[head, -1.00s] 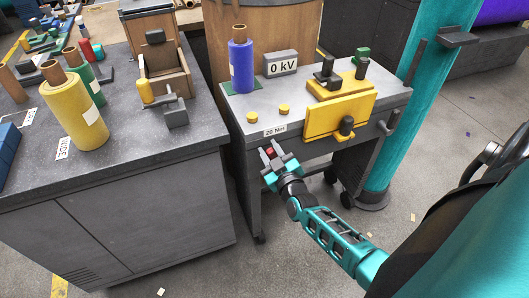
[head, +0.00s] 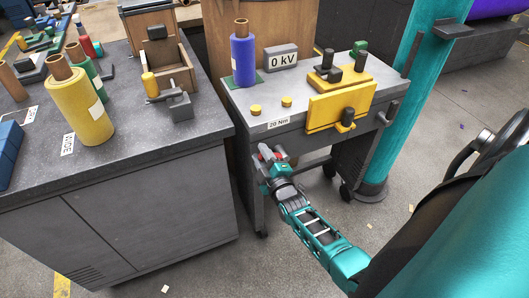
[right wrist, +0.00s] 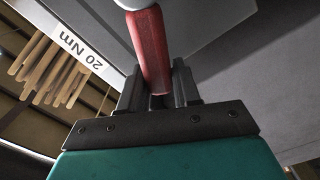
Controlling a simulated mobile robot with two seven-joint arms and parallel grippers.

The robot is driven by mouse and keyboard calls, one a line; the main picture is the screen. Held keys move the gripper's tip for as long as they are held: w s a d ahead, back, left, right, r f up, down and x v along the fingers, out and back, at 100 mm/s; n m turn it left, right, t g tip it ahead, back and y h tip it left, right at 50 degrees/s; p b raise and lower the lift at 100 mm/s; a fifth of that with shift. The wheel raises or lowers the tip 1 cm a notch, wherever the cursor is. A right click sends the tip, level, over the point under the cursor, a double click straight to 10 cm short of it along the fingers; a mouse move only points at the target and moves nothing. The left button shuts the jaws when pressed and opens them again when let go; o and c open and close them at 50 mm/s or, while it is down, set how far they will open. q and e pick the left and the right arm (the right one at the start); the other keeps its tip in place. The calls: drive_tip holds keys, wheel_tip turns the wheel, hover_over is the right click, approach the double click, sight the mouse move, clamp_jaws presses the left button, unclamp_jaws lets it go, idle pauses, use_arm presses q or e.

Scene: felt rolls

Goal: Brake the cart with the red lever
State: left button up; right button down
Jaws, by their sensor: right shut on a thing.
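The cart (head: 235,115) has a grey top and stands right of the large dark workbench. The red lever (right wrist: 151,50) shows large in the right wrist view, between the two dark fingers of my right gripper (right wrist: 157,90). In the head view my right gripper (head: 272,153) is at the cart's front, below the 20 Nm label (head: 278,123), shut on the red lever. Only a little red shows there, so most of the lever is hidden by the gripper. My left gripper is not in view.
On the cart are a blue roll (head: 243,58), a 0 kV box (head: 281,58), yellow buttons (head: 255,109) and a yellow fixture (head: 338,104). The workbench (head: 150,150) is close at left. A teal column (head: 407,90) stands at right. Open floor lies in front.

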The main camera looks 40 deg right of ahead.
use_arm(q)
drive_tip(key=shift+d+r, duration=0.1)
use_arm(e)
drive_tip(key=shift+a+f+n, duration=0.15)
drive_tip(key=shift+f+n, duration=0.2)
drive_tip(key=shift+n, duration=0.05)
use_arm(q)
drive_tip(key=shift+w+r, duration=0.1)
use_arm(e)
drive_tip(key=c, duration=0.9)
unclamp_jaws()
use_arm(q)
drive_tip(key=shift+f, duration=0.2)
use_arm(e)
drive_tip(key=shift+s+r, duration=0.1)
drive_tip(key=shift+s, duration=0.1)
use_arm(q)
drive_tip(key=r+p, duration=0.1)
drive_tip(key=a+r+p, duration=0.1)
drive_tip(key=p, duration=0.1)
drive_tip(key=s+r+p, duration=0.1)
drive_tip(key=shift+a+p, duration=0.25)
drive_tip(key=shift+p, duration=0.15)
use_arm(e)
drive_tip(key=v, duration=1.2)
drive_tip(key=shift+s+a, duration=0.15)
drive_tip(key=shift+s, duration=0.1)
